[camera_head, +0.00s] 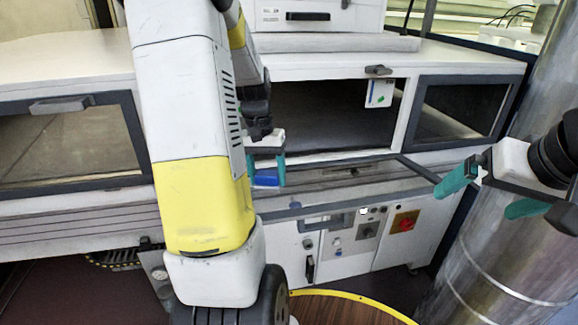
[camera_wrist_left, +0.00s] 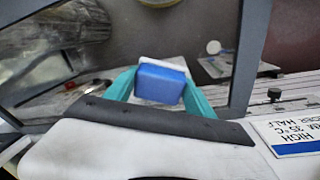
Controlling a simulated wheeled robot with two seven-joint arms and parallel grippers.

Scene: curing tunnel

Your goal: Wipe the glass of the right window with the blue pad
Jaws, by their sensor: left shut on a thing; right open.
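My left gripper (camera_head: 266,165) is shut on the blue pad (camera_head: 267,180), in front of the open middle bay. In the left wrist view the pad (camera_wrist_left: 160,84), blue with a white edge, sits between the teal fingers. A grey-framed glass pane lies behind it; I cannot tell whether they touch. The rightmost window (camera_head: 460,110) is closed, with dark glass in a grey frame. The middle window's frame (camera_head: 340,200) is folded down and outward below its opening. My right gripper (camera_head: 492,191) is open and empty at the right, in front of the metal column.
A closed left window (camera_head: 70,145) has a grey handle. A white tag (camera_head: 380,93) hangs at the middle opening's top right. Below are control panels with a red switch (camera_head: 404,221). A large metal column (camera_head: 500,240) stands at the right. A printed label (camera_wrist_left: 290,135) shows in the wrist view.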

